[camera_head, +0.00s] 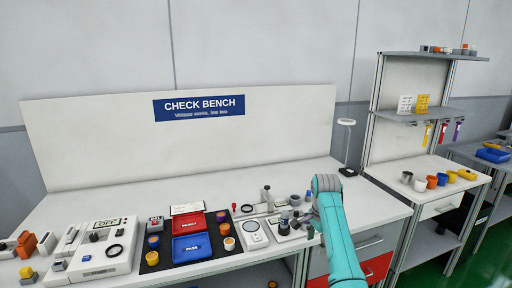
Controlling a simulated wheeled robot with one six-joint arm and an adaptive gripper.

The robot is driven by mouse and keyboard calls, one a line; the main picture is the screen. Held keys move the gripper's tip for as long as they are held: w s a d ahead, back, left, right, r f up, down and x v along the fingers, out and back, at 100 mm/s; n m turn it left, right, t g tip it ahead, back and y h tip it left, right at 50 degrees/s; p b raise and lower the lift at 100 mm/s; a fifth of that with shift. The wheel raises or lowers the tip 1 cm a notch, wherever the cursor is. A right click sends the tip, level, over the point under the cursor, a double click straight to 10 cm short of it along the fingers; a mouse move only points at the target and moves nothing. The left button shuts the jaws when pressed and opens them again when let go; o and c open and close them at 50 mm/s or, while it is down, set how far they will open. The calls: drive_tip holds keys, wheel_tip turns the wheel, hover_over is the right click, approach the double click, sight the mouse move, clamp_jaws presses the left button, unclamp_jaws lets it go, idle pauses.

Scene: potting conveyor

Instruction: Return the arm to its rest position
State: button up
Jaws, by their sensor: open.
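My teal arm (338,235) rises from the bottom edge, right of centre, and reaches over the front right part of the check bench (110,203). Its wrist end stands at the right end of the row of bench devices. My gripper (309,226) is small and partly hidden by the arm, close to the grey devices there. It is open, and I see nothing held in it. Whether it touches any device cannot be told from this view.
A red tray (188,222) and a blue tray (192,248) lie on a dark mat among coloured cups. A white scale (252,233) and a dark-topped device (284,224) stand left of my gripper. A lamp (346,150) and a shelf rack (425,112) stand right.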

drive_tip(key=s+f+n+t, duration=0.2)
drive_tip(key=s+f, duration=0.3)
drive_tip(key=f, duration=0.7)
drive_tip(key=s+f+n+t, duration=0.1)
drive_tip(key=s+f, duration=0.4)
drive_tip(key=f, duration=0.7)
drive_tip(key=s+f+n+t, duration=0.1)
drive_tip(key=s+f, duration=0.2)
drive_tip(key=s, duration=0.4)
drive_tip(key=s+a+f+n+t, duration=0.1)
drive_tip(key=s+f+t, duration=0.1)
drive_tip(key=s+f, duration=0.35)
drive_tip(key=s+f+n+t, duration=0.1)
drive_tip(key=s+f+n, duration=0.1)
drive_tip(key=s, duration=0.6)
drive_tip(key=s+r+n+t, duration=0.2)
drive_tip(key=s+r, duration=0.2)
drive_tip(key=s, duration=0.7)
drive_tip(key=s+r+n+t, duration=0.1)
drive_tip(key=s+r, duration=0.4)
drive_tip(key=s, duration=0.6)
drive_tip(key=s+r+n+t, duration=0.1)
drive_tip(key=s+r+t, duration=0.1)
drive_tip(key=s+r, duration=0.5)
drive_tip(key=s+r+n+t, duration=0.1)
drive_tip(key=s+r+n, duration=0.1)
drive_tip(key=s+r, duration=0.5)
wheel_tip(320, 180, up, 7)
drive_tip(key=shift+s+a+f+t, duration=0.15)
drive_tip(key=shift+a+t, duration=0.25)
